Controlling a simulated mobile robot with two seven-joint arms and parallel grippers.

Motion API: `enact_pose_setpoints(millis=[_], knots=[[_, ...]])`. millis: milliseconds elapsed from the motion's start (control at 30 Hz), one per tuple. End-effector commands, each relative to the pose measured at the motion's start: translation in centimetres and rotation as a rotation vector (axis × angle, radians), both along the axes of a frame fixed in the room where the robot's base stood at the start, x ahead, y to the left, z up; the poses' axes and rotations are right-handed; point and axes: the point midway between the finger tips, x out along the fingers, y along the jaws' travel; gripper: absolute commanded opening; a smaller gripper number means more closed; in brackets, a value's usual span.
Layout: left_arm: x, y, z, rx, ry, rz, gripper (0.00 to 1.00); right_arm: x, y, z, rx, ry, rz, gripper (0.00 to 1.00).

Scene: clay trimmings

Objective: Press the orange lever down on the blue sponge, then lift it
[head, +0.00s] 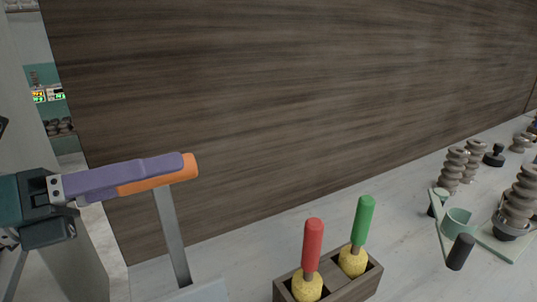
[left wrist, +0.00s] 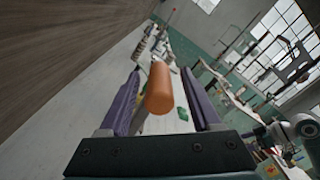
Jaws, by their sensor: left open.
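The orange lever (head: 160,181) sits at the top of a grey metal post on the left of the head view. My left gripper (head: 181,163) reaches in from the left, its purple fingers alongside the lever. In the left wrist view the lever (left wrist: 160,88) stands between the two fingers, with gaps on both sides. The gripper is open; I see no grip on the lever. No blue sponge is visible. My right gripper is out of view.
A wooden box (head: 343,289) at the bottom holds yellow sponge-like pieces with a red handle (head: 313,242) and a green handle (head: 363,219). Ridged clay-coloured stacks (head: 455,168) and a pale green fixture (head: 457,222) stand at right. A dark wooden wall (head: 290,100) rises behind.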

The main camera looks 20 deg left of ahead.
Motion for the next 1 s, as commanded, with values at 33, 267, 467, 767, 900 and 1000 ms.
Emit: enact_pose_setpoints(millis=[33, 267, 467, 767, 900, 1000], knots=[[0.6, -0.5, 0.2, 0.001, -0.003, -0.001, 0.64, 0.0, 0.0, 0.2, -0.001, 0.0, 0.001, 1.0], [2.1, -1.8, 0.1, -0.001, 0.0, 0.001, 0.64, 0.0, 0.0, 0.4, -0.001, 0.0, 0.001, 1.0], [2.4, -2.0, 0.0, -0.001, 0.002, 0.002, 0.64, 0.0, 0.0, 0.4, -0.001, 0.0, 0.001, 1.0], [2.4, -2.0, 0.0, -0.001, 0.002, 0.002, 0.46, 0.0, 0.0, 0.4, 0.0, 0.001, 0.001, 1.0], [2.4, -2.0, 0.0, -0.001, 0.002, 0.002, 0.31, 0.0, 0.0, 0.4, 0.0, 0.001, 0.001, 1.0], [2.3, -2.0, 0.0, -0.001, 0.002, 0.001, 0.19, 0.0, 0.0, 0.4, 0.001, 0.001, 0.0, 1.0]])
